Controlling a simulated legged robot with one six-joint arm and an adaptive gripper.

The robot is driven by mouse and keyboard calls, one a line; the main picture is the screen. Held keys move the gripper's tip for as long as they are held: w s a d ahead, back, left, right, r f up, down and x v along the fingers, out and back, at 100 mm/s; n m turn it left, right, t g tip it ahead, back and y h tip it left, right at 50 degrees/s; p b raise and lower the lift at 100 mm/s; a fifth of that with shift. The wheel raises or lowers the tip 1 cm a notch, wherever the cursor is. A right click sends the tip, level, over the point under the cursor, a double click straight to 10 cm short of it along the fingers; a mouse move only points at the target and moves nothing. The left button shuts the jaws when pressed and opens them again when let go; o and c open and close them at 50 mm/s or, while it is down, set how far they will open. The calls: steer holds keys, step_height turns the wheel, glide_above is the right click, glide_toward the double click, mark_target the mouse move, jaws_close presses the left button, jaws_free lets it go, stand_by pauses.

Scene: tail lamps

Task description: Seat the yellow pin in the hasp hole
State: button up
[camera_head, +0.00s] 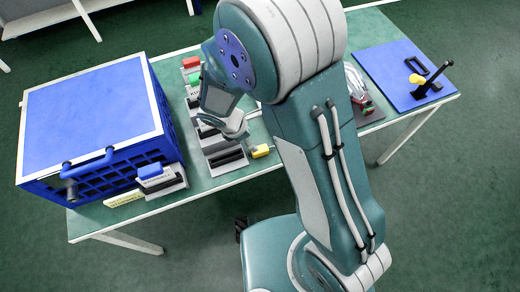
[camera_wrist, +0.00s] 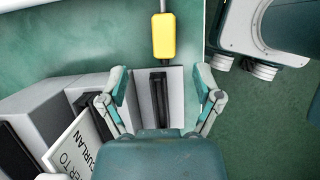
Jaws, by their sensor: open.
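The yellow pin (camera_wrist: 163,37), a yellow grip with a thin grey shaft, lies on the table beyond my fingertips in the wrist view. In the head view its yellow end (camera_head: 260,151) shows just right of my gripper (camera_head: 238,130). My gripper (camera_wrist: 161,84) is open, with its fingers spread over a grey block with a black slot (camera_wrist: 160,95) and nothing held. It is apart from the pin. A blue crate (camera_head: 92,112) with a bar-like blue fitting (camera_head: 86,162) on its front stands at the left. I cannot make out the hasp hole.
Grey blocks (camera_head: 226,160) stand in a row under my gripper, with red (camera_head: 191,62) and green pieces behind. A blue-topped holder (camera_head: 152,173) stands by the crate. A blue mat (camera_head: 385,62) at the right bears a black stand with a yellow part (camera_head: 417,78).

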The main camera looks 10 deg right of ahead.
mark_target(259, 149)
steer(key=x, duration=0.8)
steer(key=shift+s+f, duration=0.2)
steer(key=shift+f, duration=0.05)
jaws_close()
